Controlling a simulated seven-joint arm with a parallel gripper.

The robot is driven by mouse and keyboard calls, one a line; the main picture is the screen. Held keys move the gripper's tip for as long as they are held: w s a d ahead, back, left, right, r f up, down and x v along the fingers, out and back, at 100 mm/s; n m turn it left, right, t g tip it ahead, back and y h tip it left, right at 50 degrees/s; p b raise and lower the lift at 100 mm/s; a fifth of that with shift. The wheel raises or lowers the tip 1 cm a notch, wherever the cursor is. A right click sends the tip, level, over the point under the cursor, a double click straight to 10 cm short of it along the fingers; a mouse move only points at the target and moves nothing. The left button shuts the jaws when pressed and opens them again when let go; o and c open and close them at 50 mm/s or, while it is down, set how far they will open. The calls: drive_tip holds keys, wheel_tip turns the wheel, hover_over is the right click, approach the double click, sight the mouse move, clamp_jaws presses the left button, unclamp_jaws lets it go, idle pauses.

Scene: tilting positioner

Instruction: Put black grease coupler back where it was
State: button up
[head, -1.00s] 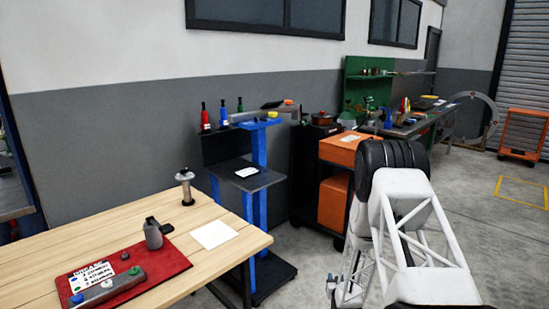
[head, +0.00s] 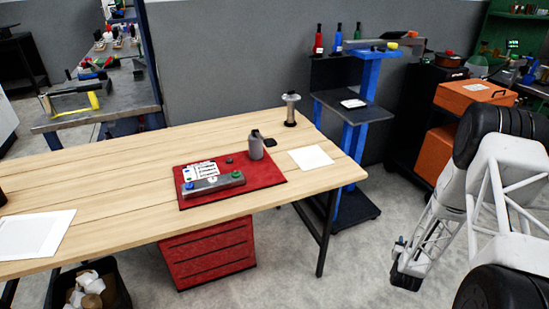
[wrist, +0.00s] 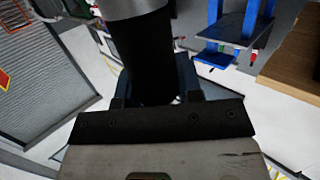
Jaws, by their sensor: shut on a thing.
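In the wrist view, a black cylinder with a silver-grey end, which looks like the black grease coupler (wrist: 140,55), stands between the jaws of my gripper (wrist: 152,98). My gripper is shut on it. The jaw tips are partly hidden behind the dark bar of the gripper body. In the head view my arm hangs at the right, with its dark end low over the floor, right of the wooden table (head: 110,165) and apart from it. The coupler cannot be made out clearly there.
A blue-framed stand (head: 362,95) is behind. Open floor lies between table and arm.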

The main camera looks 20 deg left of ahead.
drive_tip(key=w+a+r+m+h, duration=0.25)
drive_tip(key=a+r, duration=0.25)
drive_tip(key=r, duration=0.3)
drive_tip(key=w+a+r+m+g+h, duration=0.1)
drive_tip(key=w+a+r+h, duration=0.15)
drive_tip(key=a+r, duration=0.5)
drive_tip(key=w+a+r+m+h, duration=0.2)
drive_tip(key=w+a+r, duration=0.15)
drive_tip(key=r, duration=0.65)
drive_tip(key=s+a+r+m+g+h, duration=0.1)
drive_tip(key=s+a+r+g+h, duration=0.15)
drive_tip(key=a+r, duration=1.4)
drive_tip(key=s+a+r+n+t+y, duration=0.1)
drive_tip(key=s+a+r+y, duration=0.15)
drive_tip(key=a, duration=0.65)
drive_tip(key=s+a+r+n+t+y, duration=0.1)
drive_tip(key=s+a+r, duration=0.2)
drive_tip(key=a, duration=0.6)
drive_tip(key=s+a+r+n+t+y, duration=0.1)
drive_tip(key=s+a+r+n+y, duration=0.15)
drive_tip(key=a, duration=0.65)
drive_tip(key=s+a+f, duration=0.4)
drive_tip(key=f, duration=0.3)
drive_tip(key=s+a+f, duration=0.3)
drive_tip(key=s+f, duration=0.1)
drive_tip(key=f, duration=0.3)
drive_tip(key=shift+s+a+f, duration=0.2)
drive_tip(key=shift+a, duration=0.15)
